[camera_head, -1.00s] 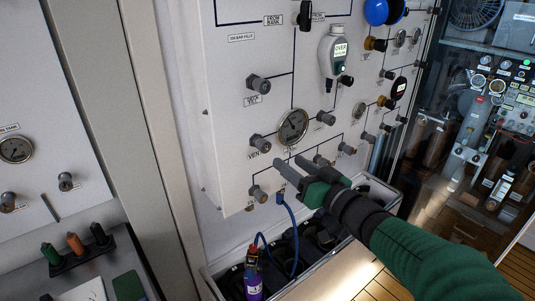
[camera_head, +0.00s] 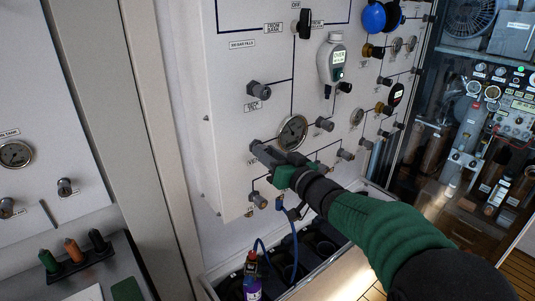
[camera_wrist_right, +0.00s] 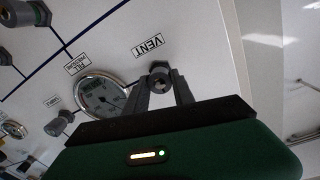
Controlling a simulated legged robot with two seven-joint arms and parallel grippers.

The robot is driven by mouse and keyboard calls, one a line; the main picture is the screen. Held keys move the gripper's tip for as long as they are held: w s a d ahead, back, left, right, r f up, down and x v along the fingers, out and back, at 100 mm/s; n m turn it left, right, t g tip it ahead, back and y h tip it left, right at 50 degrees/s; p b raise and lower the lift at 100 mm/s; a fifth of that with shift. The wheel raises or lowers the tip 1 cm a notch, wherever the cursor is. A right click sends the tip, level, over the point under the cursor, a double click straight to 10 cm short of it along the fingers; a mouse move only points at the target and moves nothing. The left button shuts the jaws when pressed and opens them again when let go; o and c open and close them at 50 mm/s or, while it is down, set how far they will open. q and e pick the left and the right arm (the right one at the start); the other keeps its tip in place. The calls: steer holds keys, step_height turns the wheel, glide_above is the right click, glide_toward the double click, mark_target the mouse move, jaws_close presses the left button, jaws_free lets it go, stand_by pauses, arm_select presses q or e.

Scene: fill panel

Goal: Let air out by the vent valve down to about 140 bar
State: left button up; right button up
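The vent valve is a grey knob (camera_wrist_right: 160,76) under a VENT label in the right wrist view. My right gripper (camera_wrist_right: 161,84) has one finger on each side of this knob, with the fingertips at it. I cannot tell whether the fingers press on it. In the head view my right gripper (camera_head: 262,150) covers most of the knob. The round fill pressure gauge (camera_head: 292,131) is just right of the gripper; it also shows in the right wrist view (camera_wrist_right: 101,97). Its reading is too small to make out. My left gripper is out of view.
Other grey valve knobs (camera_head: 259,90) and a hand-held meter (camera_head: 331,62) are on the white panel. A blue hose (camera_head: 294,241) runs down to a purple bottle (camera_head: 252,284) in an open bin below. A small tool rack (camera_head: 75,260) stands at left.

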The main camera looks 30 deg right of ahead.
jaws_close()
steer(key=shift+f+n+b, duration=0.1)
steer(key=shift+n+b, duration=0.2)
steer(key=shift+n, duration=0.1)
steer(key=shift+a+f+n+b, duration=0.1)
steer(key=shift+n+b, duration=2)
steer(key=shift+n, duration=1.7)
steer(key=o, duration=0.8)
jaws_free()
